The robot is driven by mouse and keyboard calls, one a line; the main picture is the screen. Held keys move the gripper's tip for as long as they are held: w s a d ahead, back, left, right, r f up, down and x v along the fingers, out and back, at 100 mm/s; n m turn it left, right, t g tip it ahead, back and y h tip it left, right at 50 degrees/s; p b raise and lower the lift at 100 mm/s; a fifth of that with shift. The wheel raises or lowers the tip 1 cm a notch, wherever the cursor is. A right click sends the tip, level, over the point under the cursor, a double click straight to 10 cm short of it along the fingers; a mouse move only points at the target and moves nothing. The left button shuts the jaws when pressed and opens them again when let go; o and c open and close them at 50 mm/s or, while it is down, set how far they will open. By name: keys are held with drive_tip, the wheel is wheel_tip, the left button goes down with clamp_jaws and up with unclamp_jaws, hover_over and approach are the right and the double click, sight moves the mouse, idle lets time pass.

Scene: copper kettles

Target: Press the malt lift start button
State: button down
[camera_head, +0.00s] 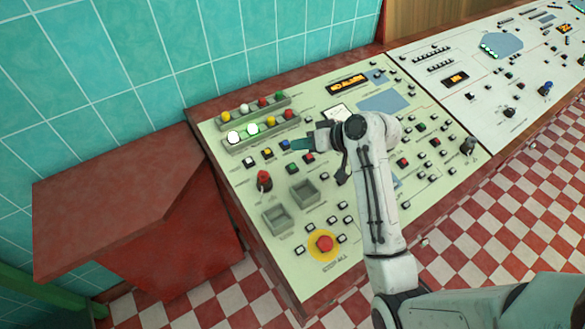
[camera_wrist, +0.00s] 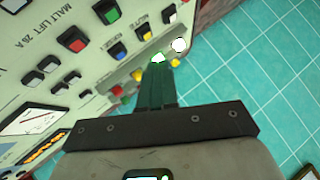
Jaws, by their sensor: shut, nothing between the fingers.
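The malt lift buttons are on the pale control panel (camera_head: 345,190). In the head view this pair appears as a green button (camera_head: 292,169) and a red button (camera_head: 308,159). My gripper (camera_head: 295,145) is shut and empty, its dark green fingers pointing left over the panel near the blue button. In the wrist view the fingertips (camera_wrist: 157,66) overlap the lamp strip, apart from the green button. Contact with the panel cannot be told.
A blue button (camera_wrist: 115,50), a yellow button (camera_wrist: 143,33) and a white button (camera_wrist: 168,14) sit between the pair and the lamps. A red selector knob (camera_head: 264,180) and a red emergency button (camera_head: 325,243) stand up from the panel. A tiled wall (camera_head: 200,50) rises behind.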

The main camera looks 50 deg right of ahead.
drive_tip(key=b, duration=0.6)
hover_over(292, 168)
drive_tip(key=s, duration=0.2)
drive_tip(key=f, duration=0.6)
drive_tip(key=shift+w+d+f, duration=0.1)
drive_tip(key=shift+d+f, duration=0.1)
drive_tip(key=shift+d, duration=0.15)
drive_tip(key=shift+w+f, duration=0.15)
drive_tip(key=shift+f, duration=0.4)
drive_tip(key=shift+f, duration=0.4)
drive_tip(key=shift+w+d+f, duration=0.1)
drive_tip(key=shift+w+f, duration=0.05)
drive_tip(key=shift+f, duration=0.2)
idle(0.8)
drive_tip(key=shift+r, duration=0.2)
drive_tip(key=shift+s+r+p, duration=0.2)
drive_tip(key=shift+r+p, duration=0.4)
drive_tip(key=shift+p, duration=0.05)
